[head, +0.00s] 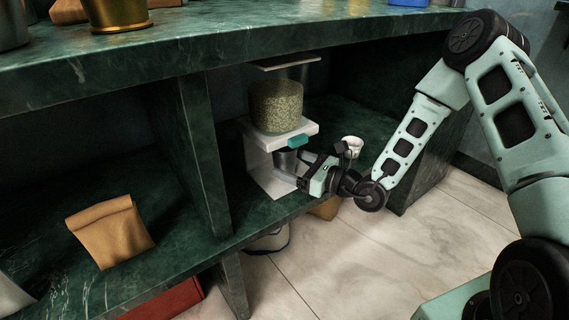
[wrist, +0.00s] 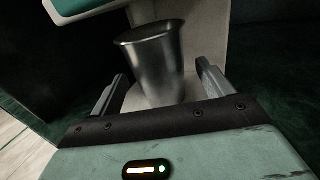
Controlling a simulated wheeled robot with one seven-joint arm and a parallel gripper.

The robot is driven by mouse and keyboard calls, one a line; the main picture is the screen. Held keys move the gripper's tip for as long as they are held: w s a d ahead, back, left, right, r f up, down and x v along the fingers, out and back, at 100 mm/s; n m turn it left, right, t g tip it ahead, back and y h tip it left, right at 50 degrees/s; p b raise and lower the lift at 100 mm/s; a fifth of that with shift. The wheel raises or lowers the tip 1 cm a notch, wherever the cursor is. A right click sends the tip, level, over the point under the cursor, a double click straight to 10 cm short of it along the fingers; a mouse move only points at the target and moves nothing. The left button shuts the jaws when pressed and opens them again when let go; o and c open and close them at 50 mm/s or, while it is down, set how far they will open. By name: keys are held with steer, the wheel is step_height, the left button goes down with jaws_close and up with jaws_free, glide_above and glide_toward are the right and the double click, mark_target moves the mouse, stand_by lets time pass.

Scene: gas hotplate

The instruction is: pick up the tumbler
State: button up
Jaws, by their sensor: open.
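The tumbler (wrist: 157,68) is a plain grey metal cup, wider at the rim. It stands upright on the white base of a dispenser, under its teal part. In the head view the tumbler (head: 286,161) shows partly, with my gripper at its right side. My gripper (wrist: 160,85) is open, with one finger on each side of the tumbler's lower part in the wrist view. I see gaps between the fingers and the tumbler. My gripper also shows in the head view (head: 301,170), reaching in from the right.
The dispenser (head: 277,107) holds greenish grain above the tumbler. A white cup (head: 352,146) stands on the shelf behind my wrist. A dark green upright (head: 201,150) divides the shelf at left. A brown paper bag (head: 110,232) lies in the left bay. The countertop (head: 200,45) overhangs above.

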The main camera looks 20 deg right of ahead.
steer(key=c, duration=1.2)
